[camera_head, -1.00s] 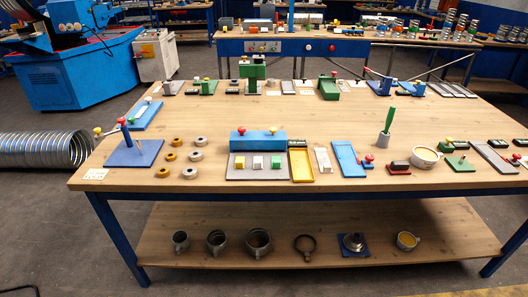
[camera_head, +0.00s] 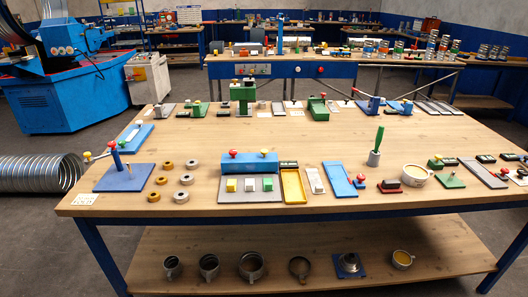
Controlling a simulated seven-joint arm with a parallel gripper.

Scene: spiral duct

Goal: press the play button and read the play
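A blue block (camera_head: 249,162) with two red knobs stands near the front middle of the wooden table. In front of it a grey plate (camera_head: 267,196) carries a yellow button (camera_head: 232,185), a white button (camera_head: 250,185) and a green button (camera_head: 268,184) in a row. I see no readable marking that tells which is the play button. A small dark green piece (camera_head: 289,165), perhaps a display, sits right of the block; no reading is legible on it. My gripper is not in view.
A yellow tray (camera_head: 293,187), a white strip (camera_head: 314,180) and a blue tray (camera_head: 338,180) lie to the right. Several rings (camera_head: 181,196) and a blue plate with a lever (camera_head: 125,177) are left. A green-handled tool (camera_head: 376,147) stands upright. The table's middle is bare.

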